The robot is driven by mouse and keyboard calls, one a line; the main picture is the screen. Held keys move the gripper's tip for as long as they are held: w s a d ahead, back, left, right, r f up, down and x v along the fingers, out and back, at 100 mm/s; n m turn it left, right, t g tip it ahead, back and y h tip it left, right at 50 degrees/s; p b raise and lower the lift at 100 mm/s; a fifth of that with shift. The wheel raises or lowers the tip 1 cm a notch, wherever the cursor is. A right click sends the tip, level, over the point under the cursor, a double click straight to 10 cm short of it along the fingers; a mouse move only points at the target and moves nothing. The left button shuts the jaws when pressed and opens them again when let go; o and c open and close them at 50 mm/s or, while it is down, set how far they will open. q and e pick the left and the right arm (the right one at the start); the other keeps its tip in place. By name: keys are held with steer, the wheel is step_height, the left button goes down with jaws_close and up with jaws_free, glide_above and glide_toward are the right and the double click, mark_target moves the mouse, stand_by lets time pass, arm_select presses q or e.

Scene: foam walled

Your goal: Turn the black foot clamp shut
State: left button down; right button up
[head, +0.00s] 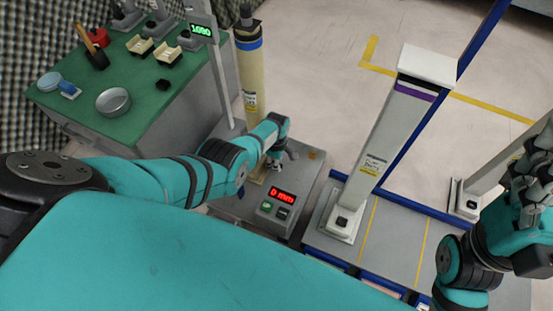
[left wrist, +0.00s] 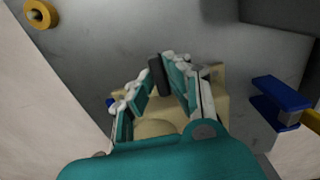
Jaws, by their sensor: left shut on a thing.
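The black foot clamp (left wrist: 158,75) shows in the left wrist view as a dark upright bar between my left fingers. My left gripper (left wrist: 160,92) is shut on it, and the fingers hide most of its lower part. A beige foot (left wrist: 155,128) lies below the fingers on a grey plate. In the head view my left gripper (head: 273,164) is low over the plate, at the base of the beige column; the clamp itself is too small to make out there. My right gripper (head: 530,182) is at the right edge, away from the clamp, its opening unclear.
A blue clamp (left wrist: 278,98) is right of my left gripper, and a yellow ring (left wrist: 40,14) is at the upper left. A beige column (head: 251,75) stands behind my gripper. A display box (head: 278,207) is in front. A white column (head: 385,145) stands right.

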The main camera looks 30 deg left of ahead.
arm_select(q)
steer(key=c, duration=1.3)
jaws_free()
steer(key=shift+r, duration=0.1)
steer(key=shift+r, duration=5.9)
